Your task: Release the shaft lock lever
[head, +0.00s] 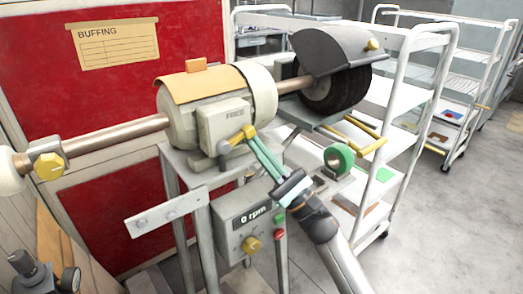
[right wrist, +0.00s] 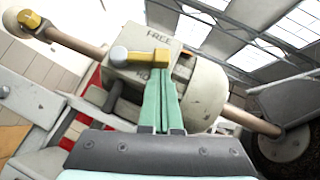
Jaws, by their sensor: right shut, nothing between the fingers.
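The shaft lock lever (head: 238,137) is a small yellow and grey lever on the front of the light grey box (head: 222,118) on the motor. In the right wrist view the lever (right wrist: 138,57) lies roughly level, below the word FREE; a second word under it is partly hidden. My right gripper (head: 251,136) has its teal fingers shut together with nothing between them. In the right wrist view the fingertips (right wrist: 163,72) are at the lever's right yellow end, close to it or touching; I cannot tell which. My left gripper is not in view.
The motor (head: 180,125) has a long shaft with a dark wheel (head: 335,90) under a hood at right and a yellow knob (head: 48,166) at left. A control box (head: 236,222) reads 0 rpm below. White carts (head: 415,100) stand at right.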

